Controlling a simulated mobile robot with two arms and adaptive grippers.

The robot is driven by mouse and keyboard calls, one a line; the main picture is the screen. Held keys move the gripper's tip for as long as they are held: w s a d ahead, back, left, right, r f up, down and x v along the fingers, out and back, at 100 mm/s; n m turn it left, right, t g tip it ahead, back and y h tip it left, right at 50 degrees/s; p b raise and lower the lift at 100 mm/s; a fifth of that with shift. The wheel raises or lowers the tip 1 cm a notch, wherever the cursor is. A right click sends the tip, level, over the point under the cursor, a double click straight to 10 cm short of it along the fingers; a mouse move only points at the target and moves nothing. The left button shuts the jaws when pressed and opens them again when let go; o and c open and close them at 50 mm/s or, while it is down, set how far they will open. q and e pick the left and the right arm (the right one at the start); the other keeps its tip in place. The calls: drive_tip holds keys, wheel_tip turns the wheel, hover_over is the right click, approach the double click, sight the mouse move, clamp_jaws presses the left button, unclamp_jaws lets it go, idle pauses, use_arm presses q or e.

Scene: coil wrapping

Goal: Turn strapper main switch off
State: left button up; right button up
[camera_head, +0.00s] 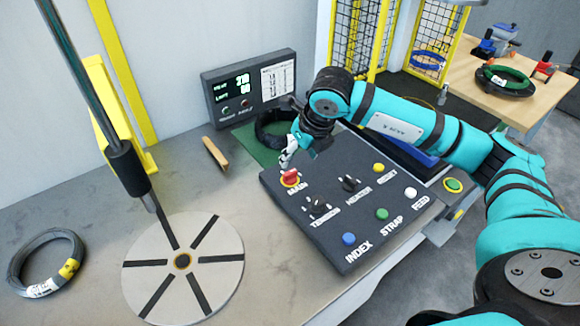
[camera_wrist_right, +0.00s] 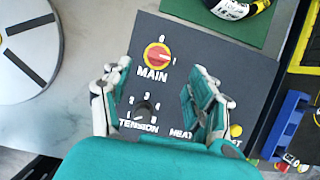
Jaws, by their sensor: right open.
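The strapper control panel (camera_head: 350,225) is a dark sloped box with labelled knobs and coloured buttons. Its main switch (camera_head: 290,179) is a red rotary knob on a yellow disc at the panel's far left corner, labelled MAIN. In the right wrist view the switch (camera_wrist_right: 157,57) has marks 0 above and 1 to its right; its handle seems to lie towards the 1. My right gripper (camera_head: 287,161) is just above the switch, pointing down. In the wrist view my right gripper (camera_wrist_right: 160,76) is open and empty, fingers either side below the switch. My left gripper is out of view.
The tension knob (camera_head: 317,206) and heater knob (camera_head: 349,184) are close by. A display box (camera_head: 249,88) stands behind, with a dark coil (camera_head: 266,130) on a green mat. A slotted turntable (camera_head: 222,246) and wire coil (camera_head: 38,262) lie left. Bare table separates turntable and panel.

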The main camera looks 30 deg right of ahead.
sight(289, 171)
drive_tip(key=p+x, duration=0.1)
drive_tip(key=x, duration=0.7)
drive_tip(key=shift+w+f, duration=0.15)
drive_tip(key=shift+f, duration=0.2)
drive_tip(key=c, duration=1.2)
drive_tip(key=shift+o, duration=0.2)
